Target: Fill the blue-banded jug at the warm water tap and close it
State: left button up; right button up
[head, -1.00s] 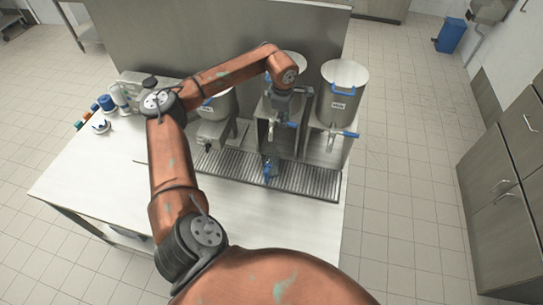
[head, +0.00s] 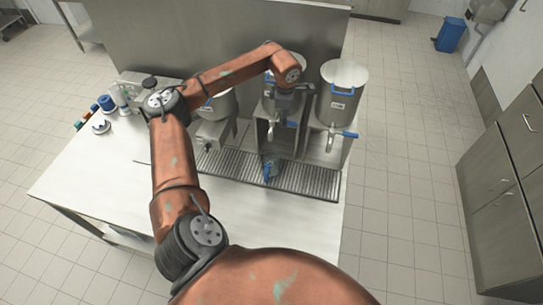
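The jug (head: 271,168), small and dark with blue on it, stands on the drip tray (head: 310,180) below the middle dispenser. I cannot tell whether its lid is open. The tap (head: 272,128) of the middle dispenser is just above the jug, with its lever (head: 291,124) pointing right. My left gripper (head: 285,101) points down in front of the middle dispenser, above that tap and apart from the jug. Its fingers are too small and dark to show whether they are open. The dispenser labels are unreadable. My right gripper is not in view.
The right dispenser (head: 342,90) has a blue-levered tap (head: 347,134). The left dispenser (head: 217,104) is partly behind my arm. Blue-topped containers (head: 107,103) and small coloured items stand at the counter's (head: 95,165) left end. The counter's front is largely clear.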

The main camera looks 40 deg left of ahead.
pick_arm(q)
notch_tip(320, 180, up, 12)
jog(key=s+d, duration=0.1)
jog(key=s, duration=0.1)
jog(key=shift+d, duration=0.15)
jog(key=shift+f, duration=0.1)
dwell(0.4)
